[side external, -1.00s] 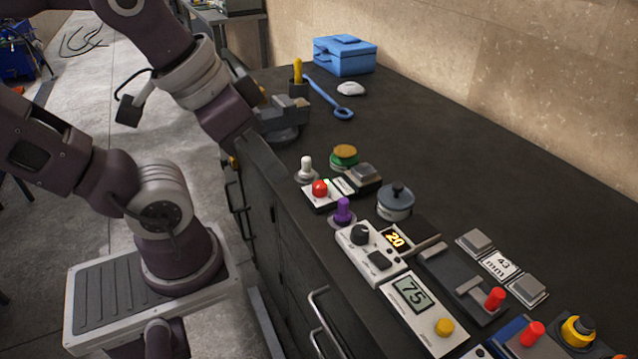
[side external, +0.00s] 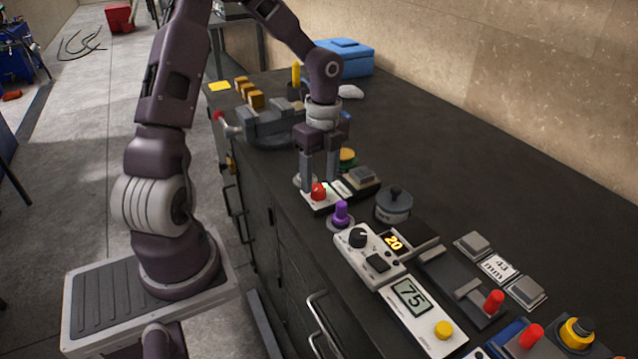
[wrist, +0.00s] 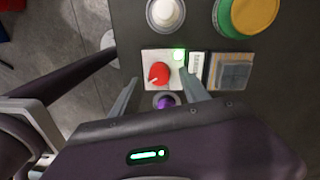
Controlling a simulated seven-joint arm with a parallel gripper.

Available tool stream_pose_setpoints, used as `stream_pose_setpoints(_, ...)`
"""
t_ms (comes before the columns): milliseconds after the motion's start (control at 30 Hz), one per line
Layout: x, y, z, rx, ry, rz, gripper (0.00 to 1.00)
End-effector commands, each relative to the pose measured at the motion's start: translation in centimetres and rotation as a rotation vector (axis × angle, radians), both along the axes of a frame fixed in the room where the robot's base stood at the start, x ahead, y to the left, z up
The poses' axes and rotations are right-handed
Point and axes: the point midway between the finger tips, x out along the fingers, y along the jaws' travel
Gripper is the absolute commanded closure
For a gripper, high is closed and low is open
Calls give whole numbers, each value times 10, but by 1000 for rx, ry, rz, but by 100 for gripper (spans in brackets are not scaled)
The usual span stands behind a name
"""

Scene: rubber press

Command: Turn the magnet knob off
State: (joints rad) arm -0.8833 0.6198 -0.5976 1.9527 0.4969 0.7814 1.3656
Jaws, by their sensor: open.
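A red knob (side external: 319,193) sits on a small white panel; in the wrist view the red knob (wrist: 159,73) has a pale pointer mark aimed down-left. No readable lettering confirms that this is the magnet knob. My gripper (side external: 319,182) points down at this panel, open and empty. In the wrist view its fingertips (wrist: 158,77) lie either side of the red knob. I cannot tell whether they touch it or their exact height above the panel.
A purple knob (side external: 341,213) stands just in front of the panel. A white knob (wrist: 165,12), a green-and-yellow button (wrist: 248,14) and a grey button (wrist: 235,74) crowd around. A lidded pot (side external: 394,204) and a grey vise (side external: 270,128) are nearby.

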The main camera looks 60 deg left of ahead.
Motion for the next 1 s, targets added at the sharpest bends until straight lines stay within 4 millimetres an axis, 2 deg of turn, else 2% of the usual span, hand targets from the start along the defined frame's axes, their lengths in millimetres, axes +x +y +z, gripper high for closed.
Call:
stream_pose_setpoints(133,-2,-1,-18,-2,3,0,47)
stream_pose_setpoints(400,-1,-1,-22,1,0,1,47)
stream_pose_setpoints(700,-1,-1,-21,1,0,2,100)
stream_pose_setpoints(1000,-1,-1,-21,0,0,37,100)
